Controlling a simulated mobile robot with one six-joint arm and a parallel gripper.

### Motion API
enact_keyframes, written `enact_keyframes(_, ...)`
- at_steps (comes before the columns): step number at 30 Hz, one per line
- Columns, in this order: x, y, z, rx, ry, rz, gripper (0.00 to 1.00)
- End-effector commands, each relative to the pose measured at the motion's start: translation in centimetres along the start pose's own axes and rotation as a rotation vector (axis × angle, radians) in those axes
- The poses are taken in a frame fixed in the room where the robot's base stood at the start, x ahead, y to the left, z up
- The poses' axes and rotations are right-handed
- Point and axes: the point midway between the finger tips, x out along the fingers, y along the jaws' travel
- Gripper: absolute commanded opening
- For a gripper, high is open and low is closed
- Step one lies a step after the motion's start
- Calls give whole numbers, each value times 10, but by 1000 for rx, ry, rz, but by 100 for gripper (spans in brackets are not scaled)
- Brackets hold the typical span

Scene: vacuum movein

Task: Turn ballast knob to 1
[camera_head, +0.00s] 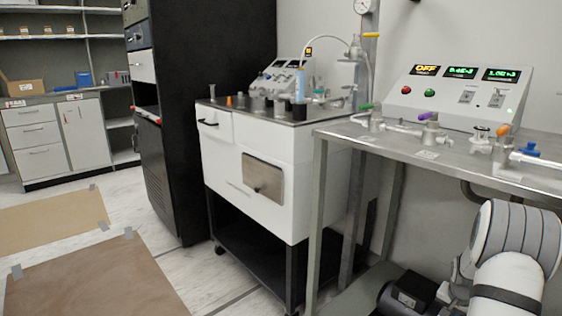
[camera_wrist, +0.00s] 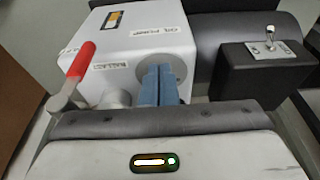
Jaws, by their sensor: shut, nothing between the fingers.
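In the wrist view, a white pump housing (camera_wrist: 130,45) carries a label reading "OIL PUMP" and another that seems to read "BALLAST". A pale rounded fitting (camera_wrist: 117,97) sits below the ballast label; I cannot tell for sure whether it is the ballast knob. A lever with a red handle (camera_wrist: 80,60) stands tilted to its left. My gripper (camera_wrist: 158,72) has blue fingers, closed together and empty, in front of a grey round disc (camera_wrist: 180,68) on the housing. The fingers hide part of the disc, and contact cannot be told. No knob marks are readable.
A black box with a toggle switch (camera_wrist: 269,40) stands right of the housing. In the head view, a steel table (camera_head: 450,165) carries glass valves and a control panel (camera_head: 455,95). A white cart (camera_head: 255,180) stands to its left.

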Motion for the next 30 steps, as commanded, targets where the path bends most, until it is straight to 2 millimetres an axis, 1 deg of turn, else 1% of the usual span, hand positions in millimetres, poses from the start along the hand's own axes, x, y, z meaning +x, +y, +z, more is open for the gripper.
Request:
enact_keyframes(8,0,6,-2,0,3,-1,0)
enact_keyframes(19,-4,8,6,0,2,0,0)
enact_keyframes(23,-14,8,3,1,2,0,0)
enact_keyframes(30,-42,8,-4,1,1,0,0)
